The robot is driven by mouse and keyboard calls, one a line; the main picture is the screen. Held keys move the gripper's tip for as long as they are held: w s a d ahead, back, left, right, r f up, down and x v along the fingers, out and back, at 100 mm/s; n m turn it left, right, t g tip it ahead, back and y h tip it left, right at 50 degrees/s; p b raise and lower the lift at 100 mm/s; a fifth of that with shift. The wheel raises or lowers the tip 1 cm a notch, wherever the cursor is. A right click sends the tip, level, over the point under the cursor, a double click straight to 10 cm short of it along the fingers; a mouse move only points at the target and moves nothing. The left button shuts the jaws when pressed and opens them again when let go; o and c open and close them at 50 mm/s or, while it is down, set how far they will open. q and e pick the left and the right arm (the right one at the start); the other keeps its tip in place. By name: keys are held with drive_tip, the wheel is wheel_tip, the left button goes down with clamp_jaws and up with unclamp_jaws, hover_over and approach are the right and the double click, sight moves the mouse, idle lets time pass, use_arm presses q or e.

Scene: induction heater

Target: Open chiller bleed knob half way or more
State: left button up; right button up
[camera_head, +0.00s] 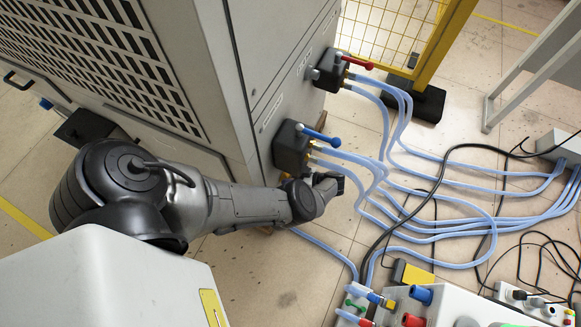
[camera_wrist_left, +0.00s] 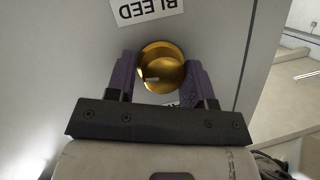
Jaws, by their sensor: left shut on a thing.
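The bleed knob (camera_wrist_left: 162,72) is a round gold knob on the chiller's grey panel, under an upside-down BLEED label (camera_wrist_left: 147,10) in the left wrist view. My left gripper (camera_wrist_left: 160,64) has its two purple fingers on either side of the knob and is shut on it. How far the knob is turned cannot be told. In the head view the chiller (camera_head: 215,70) is the large grey cabinet, and my left gripper (camera_head: 330,184) is low beside its front face. The knob is hidden there. My right gripper is not in view.
Above my left gripper, a blue-handled valve (camera_head: 292,148) and a red-handled valve (camera_head: 330,72) stick out of the chiller. Pale blue hoses (camera_head: 440,222) run right across the floor. A yellow fence (camera_head: 440,50) stands behind. A white unit with coloured fittings (camera_head: 450,305) is at the bottom.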

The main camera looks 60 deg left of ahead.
use_arm(q)
drive_tip(key=m+g+b, duration=0.1)
drive_tip(key=m, duration=0.2)
drive_tip(key=shift+g+h, duration=0.3)
drive_tip(key=shift+r, duration=0.1)
drive_tip(key=shift+c, duration=0.4)
drive_tip(key=shift+f, duration=0.25)
idle(0.7)
drive_tip(key=o, duration=0.9)
drive_tip(key=shift+s, duration=0.3)
drive_tip(key=shift+w+r, duration=0.15)
drive_tip(key=shift+w, duration=0.15)
